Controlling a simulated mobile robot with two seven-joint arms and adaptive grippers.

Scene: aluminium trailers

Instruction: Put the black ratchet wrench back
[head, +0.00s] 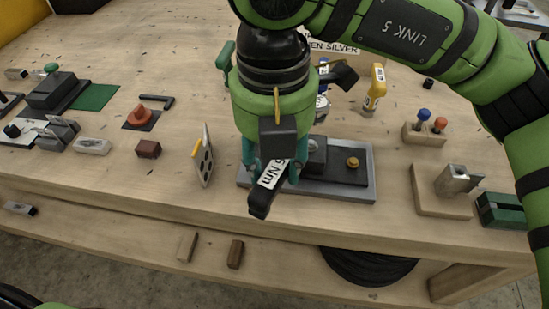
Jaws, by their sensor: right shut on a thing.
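My right gripper (272,172) comes down from the top over the front of the workbench. It is shut on a black tool with a white label reading "Nm", which I take to be the black ratchet wrench (261,202). The wrench's labelled end sticks out below the fingers toward the bench front; the gripper hides much of the rest. The gripper covers the tray's left part. My left gripper is not in view.
Right are a wooden block with blue and red knobs (424,134), a metal piece on wood (456,180) and a green block (501,210). The bench's front strip is mostly clear.

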